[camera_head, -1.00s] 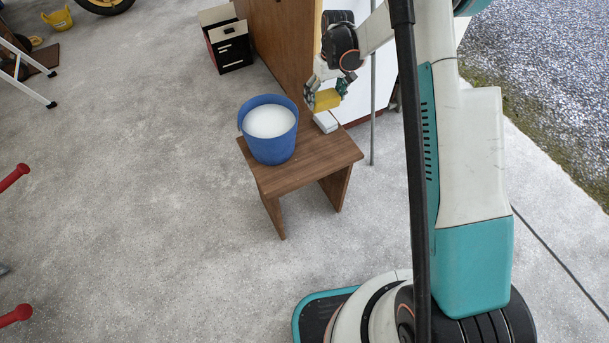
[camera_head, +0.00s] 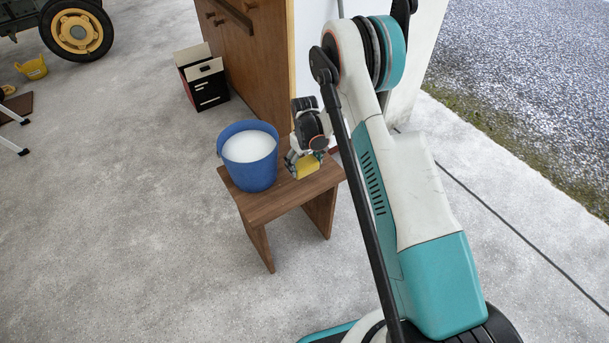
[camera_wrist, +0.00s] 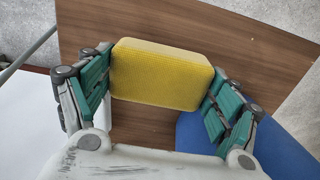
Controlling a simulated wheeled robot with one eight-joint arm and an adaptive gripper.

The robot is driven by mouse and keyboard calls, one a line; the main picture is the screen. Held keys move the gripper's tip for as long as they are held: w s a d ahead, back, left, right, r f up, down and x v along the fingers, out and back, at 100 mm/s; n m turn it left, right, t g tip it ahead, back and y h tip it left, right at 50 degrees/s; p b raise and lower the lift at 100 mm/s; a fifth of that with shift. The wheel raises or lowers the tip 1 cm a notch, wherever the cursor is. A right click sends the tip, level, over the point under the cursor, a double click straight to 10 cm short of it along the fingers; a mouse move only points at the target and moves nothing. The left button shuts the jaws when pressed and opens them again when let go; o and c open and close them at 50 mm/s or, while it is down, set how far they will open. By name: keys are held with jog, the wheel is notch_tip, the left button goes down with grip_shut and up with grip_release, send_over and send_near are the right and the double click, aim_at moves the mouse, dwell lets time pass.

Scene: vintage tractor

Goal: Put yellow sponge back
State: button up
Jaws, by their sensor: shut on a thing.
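The yellow sponge (camera_head: 306,167) is held in my gripper (camera_head: 304,164) above the right part of a small wooden stool (camera_head: 262,208). In the wrist view the sponge (camera_wrist: 160,74) sits between the two green-padded fingers of my gripper (camera_wrist: 160,84), which press on its ends. Bare stool top (camera_wrist: 240,30) shows beyond and below it. I cannot tell whether the sponge touches the stool top. A blue bucket (camera_head: 248,172) with white contents stands on the stool just left of my gripper. The bucket's blue side (camera_wrist: 200,135) also shows close by the right finger in the wrist view.
A wooden cabinet or panel (camera_head: 258,50) with a white side (camera_head: 312,50) stands behind the stool. A black and cream box (camera_head: 203,85) is on the floor at its left. The floor left of the stool is clear.

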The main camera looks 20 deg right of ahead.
aim_at(305, 172)
jog(key=shift+f+b, duration=0.8)
jog(key=shift+f, duration=1.55)
jog(key=shift+f, duration=0.15)
jog(key=o, duration=1.2)
jog(key=shift+c, duration=0.2)
